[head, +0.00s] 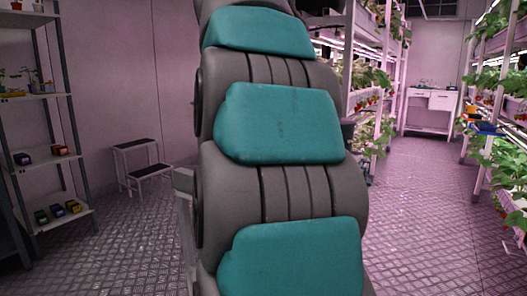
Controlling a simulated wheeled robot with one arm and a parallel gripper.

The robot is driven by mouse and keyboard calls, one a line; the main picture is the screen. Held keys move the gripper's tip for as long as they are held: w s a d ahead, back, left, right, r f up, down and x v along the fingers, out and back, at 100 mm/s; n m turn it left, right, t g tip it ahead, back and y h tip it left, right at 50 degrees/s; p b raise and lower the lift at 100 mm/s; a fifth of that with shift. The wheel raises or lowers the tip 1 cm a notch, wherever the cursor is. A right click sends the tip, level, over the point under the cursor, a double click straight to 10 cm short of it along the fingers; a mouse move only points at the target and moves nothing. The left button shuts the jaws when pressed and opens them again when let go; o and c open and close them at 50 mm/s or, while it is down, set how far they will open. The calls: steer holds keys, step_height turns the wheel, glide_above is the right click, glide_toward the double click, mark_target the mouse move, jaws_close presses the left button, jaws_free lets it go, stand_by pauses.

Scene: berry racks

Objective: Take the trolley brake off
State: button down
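I cannot make out a trolley or its brake for certain in the head view. My own grey arm with teal pads fills the middle of the picture and hides what stands behind it. A pale metal upright (184,182) shows just left of my arm; I cannot tell what it belongs to. My gripper is not in view.
A grey shelf unit (66,150) with small boxes and plants stands at the left. A step stool (150,171) stands by the back wall. Berry racks (497,90) line the right, with a white drawer table (430,98) at the aisle's end. The aisle floor (425,190) is clear.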

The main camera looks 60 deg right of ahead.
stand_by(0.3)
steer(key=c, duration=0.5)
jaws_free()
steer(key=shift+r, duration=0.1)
